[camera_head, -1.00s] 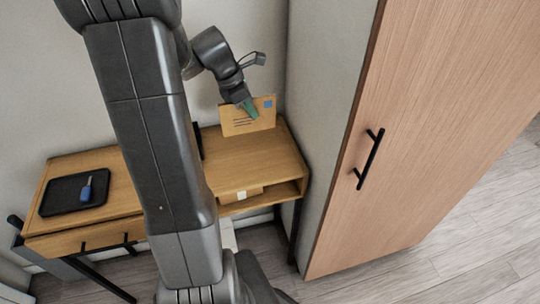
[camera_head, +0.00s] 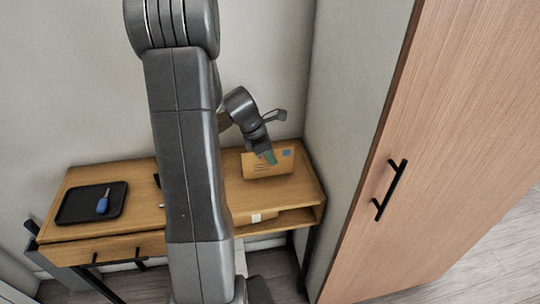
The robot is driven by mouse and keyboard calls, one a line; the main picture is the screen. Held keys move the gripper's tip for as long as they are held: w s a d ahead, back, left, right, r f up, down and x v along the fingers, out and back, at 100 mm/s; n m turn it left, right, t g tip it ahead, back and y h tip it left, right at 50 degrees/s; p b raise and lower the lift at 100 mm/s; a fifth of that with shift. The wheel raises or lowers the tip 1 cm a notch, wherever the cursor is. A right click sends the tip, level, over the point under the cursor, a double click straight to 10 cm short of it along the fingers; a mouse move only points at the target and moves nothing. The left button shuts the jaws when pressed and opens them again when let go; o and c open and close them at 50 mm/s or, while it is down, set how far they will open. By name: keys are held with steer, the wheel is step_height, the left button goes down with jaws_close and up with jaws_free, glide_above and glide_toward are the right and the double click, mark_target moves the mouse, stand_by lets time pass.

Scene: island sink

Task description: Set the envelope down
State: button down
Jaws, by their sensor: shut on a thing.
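The envelope (camera_head: 282,166) is tan with a blue stamp mark and dark lines. It is tilted, just above or touching the right part of the wooden desk (camera_head: 232,187); I cannot tell which. My gripper (camera_head: 269,157) is shut on the envelope's upper edge, with a greenish fingertip over its face. My arm hides the middle of the desk.
A black tray (camera_head: 77,209) with a blue-handled tool (camera_head: 103,203) lies on the desk's left side. A box (camera_head: 254,217) with a white label sits in the open shelf under the top. A tall wooden cabinet (camera_head: 450,150) stands at the right.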

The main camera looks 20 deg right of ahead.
steer(key=c, duration=1.5)
jaws_free()
steer(key=shift+f, duration=0.1)
steer(key=shift+r, duration=0.25)
steer(key=p+v, duration=0.1)
steer(key=v, duration=1)
steer(key=shift+w+a+r, duration=0.1)
steer(key=shift+a+r, duration=0.2)
steer(key=shift+r, duration=0.05)
